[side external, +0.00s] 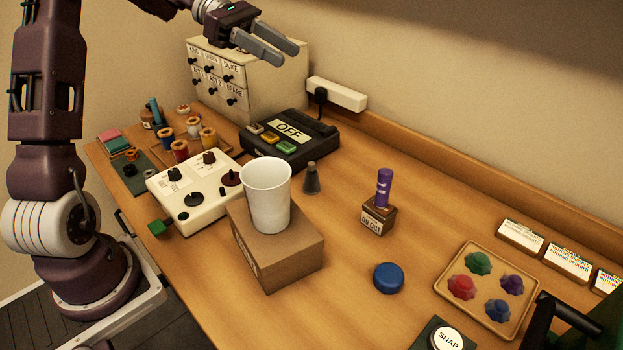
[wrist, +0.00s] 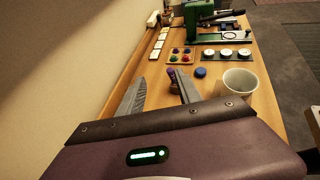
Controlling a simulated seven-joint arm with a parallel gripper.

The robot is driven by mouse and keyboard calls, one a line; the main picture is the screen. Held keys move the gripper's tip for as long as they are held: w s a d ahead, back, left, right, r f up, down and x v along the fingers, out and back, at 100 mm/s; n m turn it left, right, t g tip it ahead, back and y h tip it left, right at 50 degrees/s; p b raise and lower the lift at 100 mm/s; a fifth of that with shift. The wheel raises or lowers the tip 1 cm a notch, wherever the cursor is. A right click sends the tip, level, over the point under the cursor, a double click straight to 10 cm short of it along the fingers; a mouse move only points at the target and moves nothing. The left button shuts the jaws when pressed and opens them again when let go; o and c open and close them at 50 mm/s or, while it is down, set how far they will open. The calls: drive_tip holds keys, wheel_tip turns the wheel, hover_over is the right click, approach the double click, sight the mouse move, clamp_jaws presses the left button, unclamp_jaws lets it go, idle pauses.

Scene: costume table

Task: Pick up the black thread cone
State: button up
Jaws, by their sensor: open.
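A small dark grey to black cone (side external: 312,178), which looks like the black thread cone, stands upright on the wooden table. It is behind the white cup (side external: 266,195) and in front of the black device marked OFF (side external: 290,138). My gripper (side external: 284,54) is open and empty, high above the table near the label drawers. It is well above the cone and apart from it. In the wrist view its two fingers (wrist: 156,82) point out over the table, and I cannot make out the cone there.
The cup stands on a cardboard box (side external: 280,255) near the cone. A purple cylinder (side external: 384,188) stands on a small brown box to the right. A cream control box (side external: 195,192) is on the left. Table between cone and purple cylinder is clear. A drawer cabinet (side external: 250,85) stands at the back.

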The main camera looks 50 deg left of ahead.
approach(311, 163)
drive_tip(key=d+f, duration=0.1)
drive_tip(key=d, duration=0.2)
drive_tip(key=x, duration=0.4)
drive_tip(key=w+x, duration=0.1)
drive_tip(key=x, duration=0.2)
drive_tip(key=shift+a+f, duration=0.3)
drive_tip(key=shift+d+f, duration=0.1)
drive_tip(key=shift+d, duration=0.05)
clamp_jaws()
